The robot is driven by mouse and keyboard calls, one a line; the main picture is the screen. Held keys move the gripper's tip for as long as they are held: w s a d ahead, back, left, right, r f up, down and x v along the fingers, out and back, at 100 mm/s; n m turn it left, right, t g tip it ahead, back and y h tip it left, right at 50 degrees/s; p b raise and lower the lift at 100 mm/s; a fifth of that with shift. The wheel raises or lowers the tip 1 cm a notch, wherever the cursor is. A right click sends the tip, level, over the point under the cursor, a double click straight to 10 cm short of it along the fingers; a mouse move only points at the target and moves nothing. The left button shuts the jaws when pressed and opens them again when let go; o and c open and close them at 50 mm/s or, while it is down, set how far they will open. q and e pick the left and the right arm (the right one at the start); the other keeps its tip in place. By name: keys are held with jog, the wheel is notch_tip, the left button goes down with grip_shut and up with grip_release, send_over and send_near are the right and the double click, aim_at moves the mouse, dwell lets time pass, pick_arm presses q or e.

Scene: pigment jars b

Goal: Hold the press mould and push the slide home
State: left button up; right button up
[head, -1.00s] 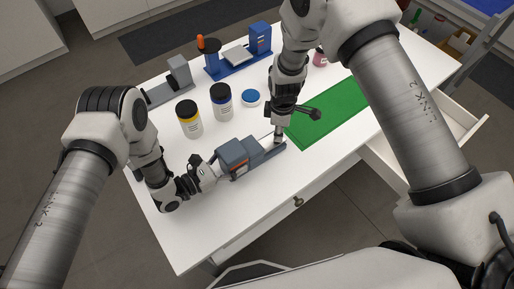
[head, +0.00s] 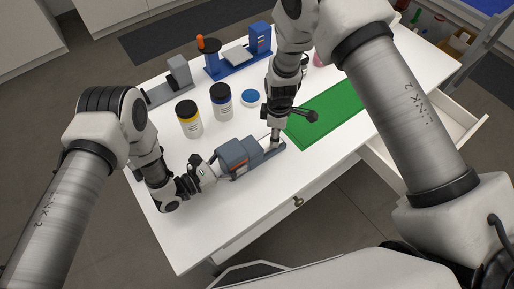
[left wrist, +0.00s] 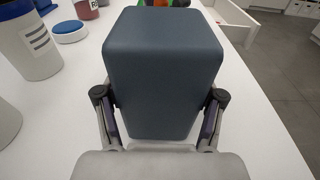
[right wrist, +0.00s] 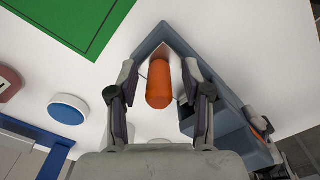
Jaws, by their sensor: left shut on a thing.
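The press mould (head: 236,158) is a blue-grey block with a low rail (head: 274,149) running out to its right on the table. My left gripper (head: 217,168) is shut on the block; the left wrist view shows a finger on each side of the block (left wrist: 163,75). My right gripper (head: 275,141) points down over the rail, beside the block. In the right wrist view an orange cylinder (right wrist: 159,84), seemingly the slide's knob, stands between its fingers (right wrist: 159,80), with gaps visible on both sides. The slide itself is mostly hidden in the head view.
A yellow-banded jar (head: 189,120), a blue-banded jar (head: 221,101) and a blue lid (head: 250,97) stand behind the mould. A blue stand (head: 238,60) and a grey fixture (head: 172,82) are farther back. A green mat (head: 328,112) lies right; the front table strip is clear.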

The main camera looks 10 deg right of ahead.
pick_arm(q)
jog(key=shift+f, duration=0.1)
pick_arm(e)
notch_tip(320, 180, up, 12)
jog(key=shift+s+r, duration=0.1)
pick_arm(q)
jog(key=o, duration=1.5)
jog(key=shift+o, duration=0.4)
jog(key=shift+w, duration=0.1)
jog(key=v, duration=1.2)
jog(key=shift+a, duration=0.1)
